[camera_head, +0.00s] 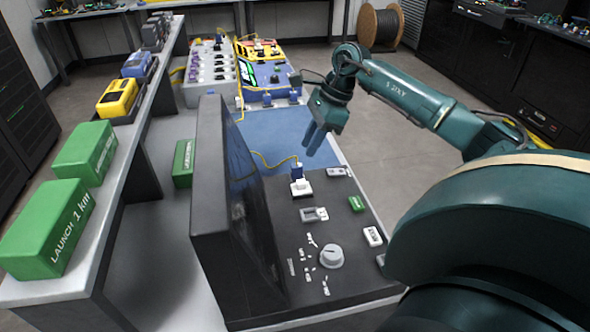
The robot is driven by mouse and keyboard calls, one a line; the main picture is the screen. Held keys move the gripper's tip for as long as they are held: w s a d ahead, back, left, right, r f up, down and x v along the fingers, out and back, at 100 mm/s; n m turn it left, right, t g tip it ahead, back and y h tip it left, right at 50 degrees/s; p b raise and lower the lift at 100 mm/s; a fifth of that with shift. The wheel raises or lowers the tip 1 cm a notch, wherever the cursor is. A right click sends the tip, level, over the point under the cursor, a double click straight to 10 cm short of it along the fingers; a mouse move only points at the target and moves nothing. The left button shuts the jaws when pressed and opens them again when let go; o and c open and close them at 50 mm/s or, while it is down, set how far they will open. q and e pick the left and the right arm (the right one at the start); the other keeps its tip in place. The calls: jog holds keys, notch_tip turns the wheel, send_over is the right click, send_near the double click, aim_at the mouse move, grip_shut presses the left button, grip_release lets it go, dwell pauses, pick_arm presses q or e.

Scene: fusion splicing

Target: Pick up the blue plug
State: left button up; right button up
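The blue plug (297,171) stands upright in a white socket (301,187) on the dark panel of the instrument. A yellow cable runs from its top to the left and back. My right gripper (312,150) hangs above and slightly right of the plug in the picture, fingers pointing down and apart from it. Its two fingers appear close together, with nothing visibly held; from this angle I cannot tell whether they are open. My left gripper is out of view.
A dark upright screen (232,190) rises left of the plug. The panel carries a grey knob (331,256) and several small switches and ports. A blue mat (280,130) lies behind. Green boxes (46,228) stand on a shelf at left. Yellow and blue devices (265,75) stand farther back.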

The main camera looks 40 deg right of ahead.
aim_at(297, 165)
jog(key=p+x, duration=0.1)
jog(key=x, duration=0.6)
jog(key=shift+w+a+f, duration=0.15)
jog(key=shift+a+f, duration=0.05)
jog(key=shift+a, duration=0.1)
grip_shut()
